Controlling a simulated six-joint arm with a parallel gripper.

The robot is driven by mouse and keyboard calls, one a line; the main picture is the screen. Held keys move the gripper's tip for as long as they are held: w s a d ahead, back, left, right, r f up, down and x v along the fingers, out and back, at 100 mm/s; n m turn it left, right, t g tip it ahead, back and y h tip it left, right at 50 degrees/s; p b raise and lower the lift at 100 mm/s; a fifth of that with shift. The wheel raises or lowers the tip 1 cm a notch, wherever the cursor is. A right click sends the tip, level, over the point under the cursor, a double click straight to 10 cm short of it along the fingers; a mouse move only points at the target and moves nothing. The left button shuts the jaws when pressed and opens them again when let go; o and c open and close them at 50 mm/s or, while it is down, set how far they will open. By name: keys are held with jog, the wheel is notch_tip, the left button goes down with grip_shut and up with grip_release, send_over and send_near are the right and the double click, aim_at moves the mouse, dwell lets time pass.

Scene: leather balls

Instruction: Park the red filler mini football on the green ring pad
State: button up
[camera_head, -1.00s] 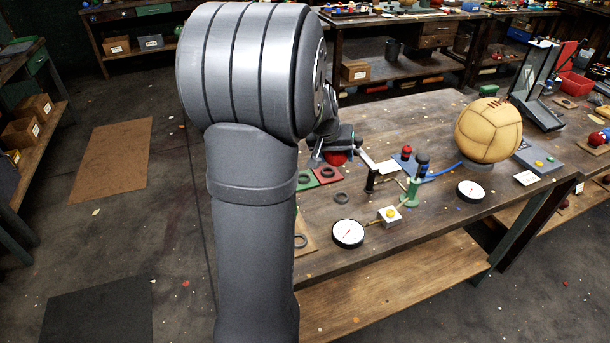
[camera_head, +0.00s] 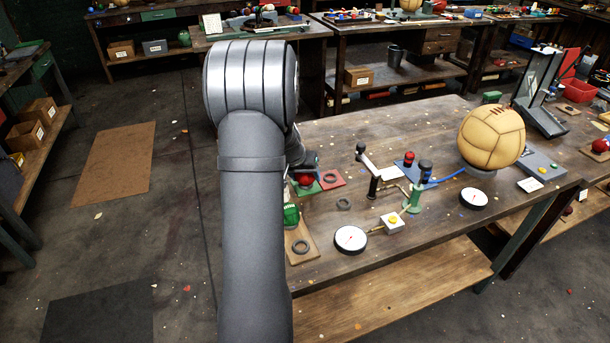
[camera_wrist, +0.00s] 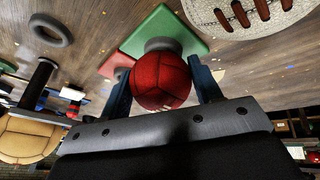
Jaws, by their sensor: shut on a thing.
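The red mini football (camera_wrist: 162,82) is between the two fingers of my gripper (camera_wrist: 160,74), which is shut on it. In the head view the red ball (camera_head: 305,179) shows at the green pad (camera_head: 312,188), partly behind my arm. In the wrist view the green pad (camera_wrist: 190,38) lies just beyond the ball, with its grey ring (camera_wrist: 163,45) partly hidden by it. I cannot tell whether the ball touches the ring. My gripper is mostly hidden behind my arm in the head view.
A red pad with a ring (camera_head: 331,179) adjoins the green one. A green ball (camera_head: 291,215) and a ring (camera_head: 300,246) are on a wooden board. A loose ring (camera_head: 344,204), a black-post stand (camera_head: 374,186) and a gauge (camera_head: 350,240) stand to the right.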

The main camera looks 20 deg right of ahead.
jog(key=shift+f, duration=0.15)
jog(key=o, duration=1.1)
jog(key=v, duration=1.2)
